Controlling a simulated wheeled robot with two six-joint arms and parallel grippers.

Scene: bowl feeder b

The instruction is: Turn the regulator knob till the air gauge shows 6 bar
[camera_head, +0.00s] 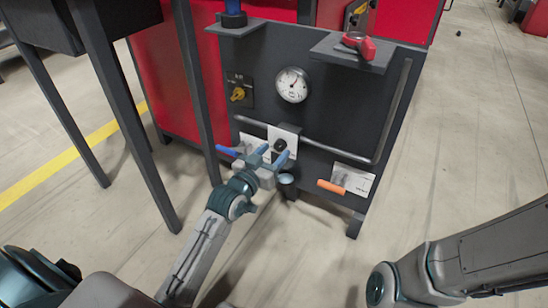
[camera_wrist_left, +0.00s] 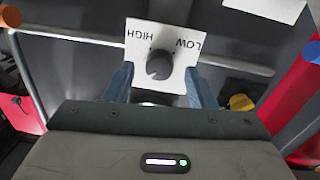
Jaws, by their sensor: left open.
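The regulator knob (camera_wrist_left: 159,64) is black and sits on a white plate (camera_wrist_left: 182,31) marked HIGH and LOW. In the head view the knob (camera_head: 280,145) is partly crowded by my fingers. The round white air gauge (camera_head: 292,85) is above it on the dark panel; its reading is too small to tell. My left gripper (camera_head: 272,156) is open in front of the knob. In the left wrist view its blue fingers (camera_wrist_left: 160,86) stand apart, one on each side of the plate's lower part; I cannot tell whether they touch anything. My right gripper is out of view.
A grey pipe (camera_head: 330,152) runs across the panel around the knob plate. A yellow knob (camera_head: 238,94) is upper left, a blue handle (camera_head: 226,151) left, and an orange handle (camera_head: 331,187) lower right. A red handle (camera_head: 360,45) sits on a shelf above.

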